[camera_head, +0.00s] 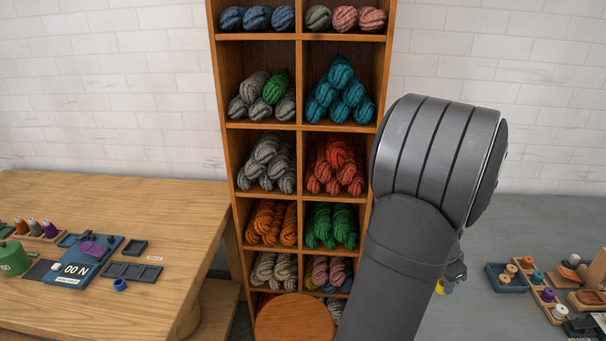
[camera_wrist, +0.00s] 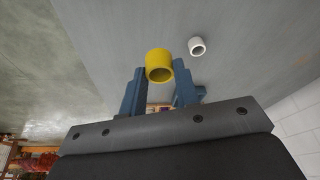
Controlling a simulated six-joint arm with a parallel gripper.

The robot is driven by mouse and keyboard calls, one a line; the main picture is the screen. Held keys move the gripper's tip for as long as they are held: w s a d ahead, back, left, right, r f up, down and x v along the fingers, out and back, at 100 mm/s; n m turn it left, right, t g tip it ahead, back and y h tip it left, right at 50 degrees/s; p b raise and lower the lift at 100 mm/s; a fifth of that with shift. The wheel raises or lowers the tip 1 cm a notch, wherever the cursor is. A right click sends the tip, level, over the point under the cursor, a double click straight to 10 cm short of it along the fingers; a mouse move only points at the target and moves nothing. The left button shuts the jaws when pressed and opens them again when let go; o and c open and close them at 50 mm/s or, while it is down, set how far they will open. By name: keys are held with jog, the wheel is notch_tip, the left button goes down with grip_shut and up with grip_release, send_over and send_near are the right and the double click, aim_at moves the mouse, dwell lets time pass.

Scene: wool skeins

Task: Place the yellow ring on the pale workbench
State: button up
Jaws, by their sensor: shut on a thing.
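The yellow ring (camera_wrist: 158,57) is between the two blue fingertips of my gripper (camera_wrist: 160,80), which is shut on it, in the wrist view. In the head view a small part of the yellow ring (camera_head: 440,288) shows beside my arm, in front of the grey bench (camera_head: 460,315) on the right; most of my gripper (camera_head: 456,272) is hidden behind the arm. A grey surface lies beyond the ring in the wrist view; I cannot tell the gap to it. The pale wooden workbench (camera_head: 190,215) stands on the left, apart from my gripper.
A tall wooden shelf (camera_head: 298,120) with wool skeins stands between the benches. A round wooden top (camera_head: 294,318) is in front of it. Trays and spools crowd the grey bench's right side. The wooden bench holds a blue device (camera_head: 85,262) and dark trays (camera_head: 132,272); its right part is clear. A white ring (camera_wrist: 197,46) lies on the grey surface.

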jog(key=w+a+n, duration=0.3)
jog(key=w+a, duration=0.6)
jog(key=w+a+n+t+y, duration=0.1)
jog(key=w+a+n, duration=0.25)
jog(key=a, duration=0.85)
jog(key=w+a+n+y, duration=0.1)
jog(key=w+a+n, duration=0.3)
jog(key=a, duration=0.8)
jog(key=w+a+n+t+y, duration=0.15)
jog(key=w+a, duration=0.35)
jog(key=a, duration=0.7)
jog(key=n+g+y, duration=0.1)
jog(key=n+y, duration=0.1)
jog(key=n, duration=0.9)
send_over(103, 283)
jog(key=d, duration=0.1)
jog(key=f, duration=0.6)
jog(key=shift+s+d+f, duration=0.2)
jog(key=shift+s+f, duration=0.2)
jog(key=shift+s+a+f, duration=0.1)
jog(key=shift+a+f, duration=0.15)
jog(key=shift+f, duration=1.85)
